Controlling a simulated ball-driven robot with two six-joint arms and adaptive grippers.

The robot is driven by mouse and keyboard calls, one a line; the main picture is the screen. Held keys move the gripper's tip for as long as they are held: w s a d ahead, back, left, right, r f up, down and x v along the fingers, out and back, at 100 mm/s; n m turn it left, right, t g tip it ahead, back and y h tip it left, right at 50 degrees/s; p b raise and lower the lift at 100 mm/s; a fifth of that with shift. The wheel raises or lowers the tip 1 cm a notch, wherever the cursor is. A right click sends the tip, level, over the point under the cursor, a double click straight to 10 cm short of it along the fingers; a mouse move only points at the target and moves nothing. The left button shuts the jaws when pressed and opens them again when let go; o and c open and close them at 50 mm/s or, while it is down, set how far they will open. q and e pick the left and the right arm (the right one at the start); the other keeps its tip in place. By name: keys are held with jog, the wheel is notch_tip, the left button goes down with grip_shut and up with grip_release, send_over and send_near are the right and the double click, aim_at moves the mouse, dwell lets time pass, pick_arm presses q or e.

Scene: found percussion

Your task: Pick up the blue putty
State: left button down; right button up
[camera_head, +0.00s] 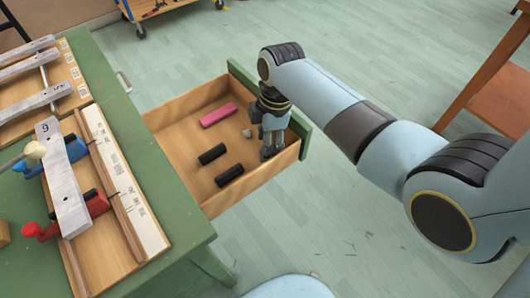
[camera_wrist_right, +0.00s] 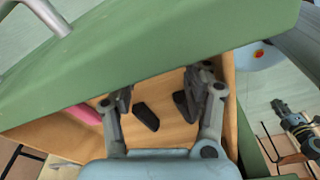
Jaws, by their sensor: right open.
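I cannot make out any blue putty in either view; my right gripper hides part of the drawer. My right gripper (camera_head: 270,148) reaches down into the open wooden drawer (camera_head: 176,114), at its front end by the green front panel. In the right wrist view the gripper (camera_wrist_right: 155,95) has its two fingers spread, with nothing seen held between them.
The drawer also holds a pink block (camera_head: 218,115) and two black bars, the upper one (camera_head: 212,154) and the lower one (camera_head: 229,176). The green front panel (camera_head: 303,133) stands close beside the gripper. A green bench (camera_head: 172,222) with metal bars and clamps is at left.

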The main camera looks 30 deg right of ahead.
notch_tip(320, 180, down, 2)
jog(key=shift+a+f, duration=0.1)
jog(key=shift+c, duration=0.2)
jog(key=c, duration=0.8)
notch_tip(320, 180, up, 10)
jog(key=shift+w+r+p, duration=0.1)
jog(key=shift+p, duration=1.15)
